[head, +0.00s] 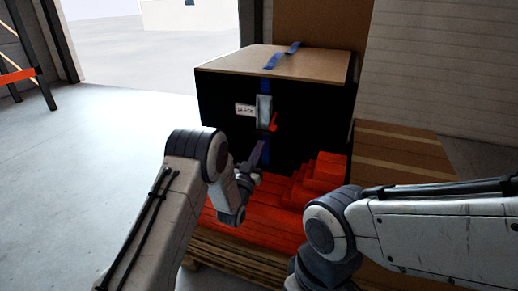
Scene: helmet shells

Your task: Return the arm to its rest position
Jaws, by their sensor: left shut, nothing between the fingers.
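My left gripper (257,159) is in the middle of the head view, in front of the black side of a large box. It looks shut and holds nothing. My left arm (168,200) reaches up from the bottom edge, bent at a dark joint. My right arm (440,228) comes in from the right and bends down at its dark joint (331,225). The right gripper is below the picture's edge and hidden.
The large box (222,100) has a cardboard top, blue tape, a white label and a grey-red fitting (264,112). Stepped red blocks (318,180) lie before it above a wooden pallet (240,258). Cardboard boxes (400,150) stand right. The floor at left is clear.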

